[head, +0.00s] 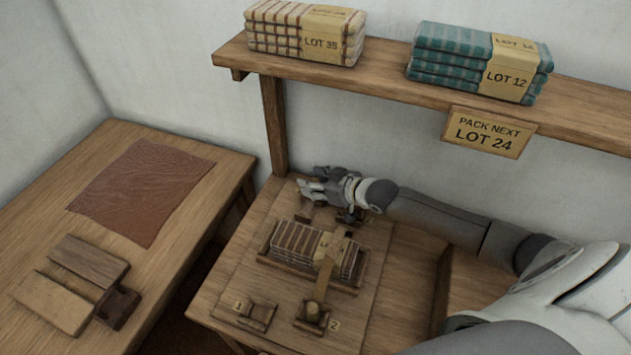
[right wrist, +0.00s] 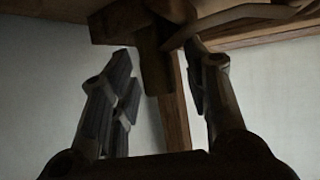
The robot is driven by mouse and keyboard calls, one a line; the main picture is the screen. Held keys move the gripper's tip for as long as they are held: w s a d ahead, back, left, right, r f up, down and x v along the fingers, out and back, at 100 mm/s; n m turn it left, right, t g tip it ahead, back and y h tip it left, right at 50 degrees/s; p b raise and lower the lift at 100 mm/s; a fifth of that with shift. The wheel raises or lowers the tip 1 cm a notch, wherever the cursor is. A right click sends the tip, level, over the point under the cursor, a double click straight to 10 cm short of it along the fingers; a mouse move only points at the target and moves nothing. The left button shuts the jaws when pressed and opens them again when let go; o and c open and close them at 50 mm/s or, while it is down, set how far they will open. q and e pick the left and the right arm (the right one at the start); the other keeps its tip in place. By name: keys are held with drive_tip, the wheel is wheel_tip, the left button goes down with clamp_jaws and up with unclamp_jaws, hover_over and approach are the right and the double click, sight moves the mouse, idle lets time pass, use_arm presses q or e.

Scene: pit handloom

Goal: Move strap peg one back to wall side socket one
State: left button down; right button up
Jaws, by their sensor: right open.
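My right gripper (head: 312,186) is open at the wall side of the packing board, reaching in from the right. Just below its fingers stands a small wooden piece (head: 305,212), which may be strap peg one or its wall side socket; I cannot tell which. In the right wrist view a dark wooden piece (right wrist: 153,65) shows between the spread fingers, with no clear contact. A second wall side fitting (head: 350,214) is partly hidden under my wrist. Near side socket one (head: 257,315), marked 1, looks empty. A peg (head: 312,309) with a strap (head: 325,273) stands at the socket marked 2. My left gripper is not in view.
A striped cloth bundle (head: 300,247) lies in a tray on the board. A shelf (head: 390,83) with the Lot 35 (head: 305,32) and Lot 12 (head: 480,62) bundles overhangs behind, its post (head: 274,125) close by. The left table (head: 70,225) holds a brown sheet and wooden blocks.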

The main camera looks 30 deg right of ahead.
drive_tip(key=shift+r, duration=0.1)
drive_tip(key=shift+s+r, duration=0.1)
drive_tip(key=v, duration=1.1)
drive_tip(key=shift+s+r+p, duration=0.2)
drive_tip(key=shift+s+p, duration=0.1)
drive_tip(key=shift+d, duration=0.2)
